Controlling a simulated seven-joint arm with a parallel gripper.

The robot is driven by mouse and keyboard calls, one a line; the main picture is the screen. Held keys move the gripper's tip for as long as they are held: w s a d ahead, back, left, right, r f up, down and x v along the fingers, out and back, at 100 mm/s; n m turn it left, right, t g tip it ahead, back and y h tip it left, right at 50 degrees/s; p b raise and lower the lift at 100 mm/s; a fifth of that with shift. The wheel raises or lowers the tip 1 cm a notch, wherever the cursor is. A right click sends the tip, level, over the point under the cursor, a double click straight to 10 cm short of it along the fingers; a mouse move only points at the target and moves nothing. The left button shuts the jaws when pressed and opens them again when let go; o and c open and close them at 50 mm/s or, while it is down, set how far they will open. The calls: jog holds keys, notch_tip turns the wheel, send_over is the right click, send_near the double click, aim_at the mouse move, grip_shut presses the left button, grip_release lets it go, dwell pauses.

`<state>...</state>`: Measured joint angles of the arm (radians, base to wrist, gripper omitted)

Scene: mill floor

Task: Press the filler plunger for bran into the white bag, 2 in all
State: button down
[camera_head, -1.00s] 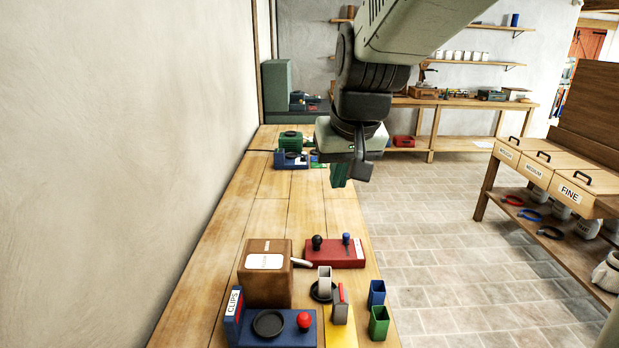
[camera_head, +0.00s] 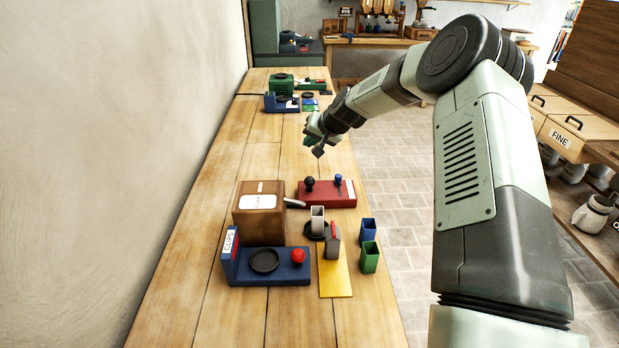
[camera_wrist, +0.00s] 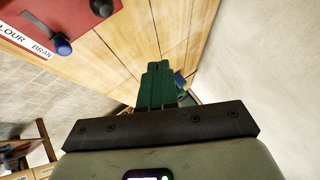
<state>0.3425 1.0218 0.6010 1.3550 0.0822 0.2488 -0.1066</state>
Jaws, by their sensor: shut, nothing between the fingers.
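The filler is a red block (camera_head: 328,195) with a black-knobbed plunger (camera_head: 310,183) and a blue-knobbed plunger (camera_head: 338,180). In the wrist view the blue knob (camera_wrist: 61,45) is at upper left, near the BRAN label (camera_wrist: 42,52); the black knob (camera_wrist: 103,8) is at the top edge. The white bag (camera_head: 318,213) stands upright on a round black plate (camera_head: 310,230), in front of the filler. My gripper (camera_head: 318,151) is above the bench, beyond the filler, touching nothing visible. Its green fingers (camera_wrist: 155,88) are shut and empty.
A brown box (camera_head: 258,230) stands left of the bag. A blue clips station (camera_head: 290,273) with a red knob is in front. A grey holder (camera_head: 333,245), yellow mat (camera_head: 337,285), and blue (camera_head: 368,231) and green bins (camera_head: 370,258) are near.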

aim_at(312, 179)
jog(key=shift+w+d+f, duration=0.25)
jog(key=shift+w+f, duration=0.2)
jog(key=shift+f, duration=0.2)
jog(key=shift+f, duration=4.45)
jog(key=shift+f, duration=0.1)
jog(key=shift+f, duration=0.25)
jog(key=shift+s+f, duration=0.1)
jog(key=shift+f, duration=0.95)
jog(key=shift+r, duration=1.4)
